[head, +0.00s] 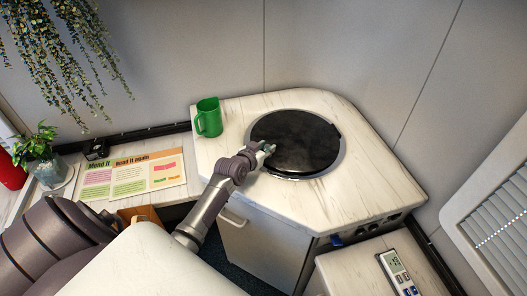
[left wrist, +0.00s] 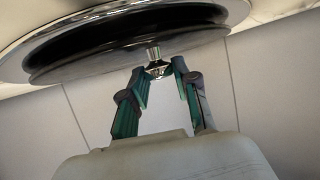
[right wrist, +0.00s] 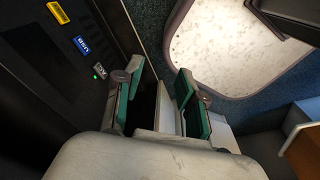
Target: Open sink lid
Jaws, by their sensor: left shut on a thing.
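The round black sink lid (head: 298,142) lies over the sink in the white marbled corner counter, inside a shiny metal rim (head: 297,177). My left gripper (head: 267,149) is at the lid's left edge. In the left wrist view the lid (left wrist: 120,45) shows close up with a small metal knob (left wrist: 153,55), and my left gripper (left wrist: 160,70) is shut on that knob. Whether the lid is slightly lifted off the rim, I cannot tell. My right gripper (right wrist: 158,85) shows only in the right wrist view, open and empty, away from the sink.
A green mug (head: 209,118) stands on the counter left of the sink. A booklet (head: 133,175) and a potted plant (head: 45,152) are on the left surface. A remote-like device (head: 396,270) lies on the lower surface at front right. Walls close in behind the counter.

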